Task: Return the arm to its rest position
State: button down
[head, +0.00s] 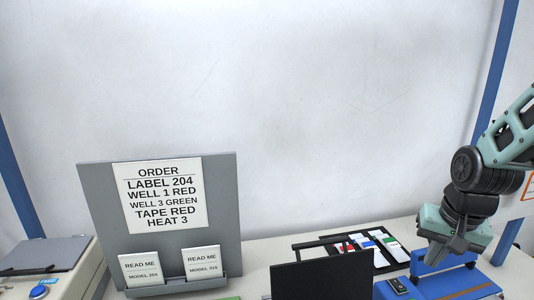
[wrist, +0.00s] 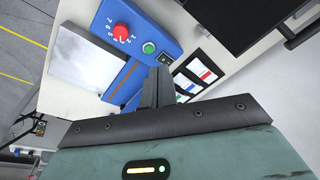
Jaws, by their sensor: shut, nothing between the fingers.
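My gripper (head: 457,243) hangs at the right of the head view, above the blue machine (head: 440,285), with my arm reaching in from the right edge. In the wrist view my gripper (wrist: 163,75) has its dark fingers together and empty. The fingertips appear over the gap between the blue machine (wrist: 140,45) and the black tray (wrist: 197,72), apart from both as far as I can tell.
A grey board with an order sheet (head: 160,195) stands at the left, with two "READ ME" cards below. A dark panel (head: 323,278) stands front centre. A black tray (head: 397,254) holds coloured strips. The blue machine has a red knob (wrist: 121,32) and green button.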

jog(key=s+a+r+n+g, duration=0.2)
jog(key=s+a+n, duration=1)
jog(key=s+a, duration=0.7)
jog(key=shift+s+a+r+n, duration=0.2)
jog(key=shift+r+n, duration=0.1)
jog(key=shift+n, duration=0.1)
